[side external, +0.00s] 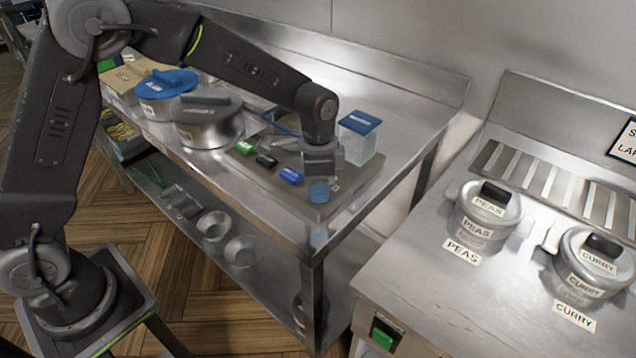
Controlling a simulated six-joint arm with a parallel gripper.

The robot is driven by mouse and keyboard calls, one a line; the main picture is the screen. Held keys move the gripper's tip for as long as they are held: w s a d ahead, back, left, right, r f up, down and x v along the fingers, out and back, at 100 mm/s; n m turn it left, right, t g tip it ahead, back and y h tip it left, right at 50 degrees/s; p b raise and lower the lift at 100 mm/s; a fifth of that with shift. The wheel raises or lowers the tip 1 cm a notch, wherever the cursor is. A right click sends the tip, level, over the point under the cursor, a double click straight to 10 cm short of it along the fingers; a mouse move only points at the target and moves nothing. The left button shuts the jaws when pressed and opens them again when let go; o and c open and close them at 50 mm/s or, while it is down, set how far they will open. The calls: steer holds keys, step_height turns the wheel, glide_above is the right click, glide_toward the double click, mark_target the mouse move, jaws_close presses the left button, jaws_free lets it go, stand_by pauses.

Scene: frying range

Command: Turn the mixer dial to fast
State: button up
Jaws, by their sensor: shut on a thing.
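My gripper (319,180) points down over the front right part of the steel bench, above the edge of a dark flat board (345,190). It is shut on a small blue piece (319,192) at its tip. The fingers and the piece are small in the picture, and I cannot tell whether this piece is the mixer dial. I cannot make out a mixer, dial marks or a fast setting. Green (244,148), black (266,161) and blue (290,176) small blocks lie in a row left of the gripper.
A clear tub with a blue lid (359,122) stands close behind my gripper. A lidded steel pot (208,125) and a blue-lidded pot (166,86) stand to the left. PEAS (487,212) and CURRY (592,262) pots sit on the right counter (430,290), across a gap.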

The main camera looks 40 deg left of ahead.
steer(key=shift+m, duration=0.7)
steer(key=o, duration=0.9)
steer(key=shift+r, duration=0.1)
steer(key=r, duration=1.3)
steer(key=shift+w+a+r, duration=0.1)
steer(key=shift+w+r, duration=0.1)
steer(key=shift+r, duration=0.15)
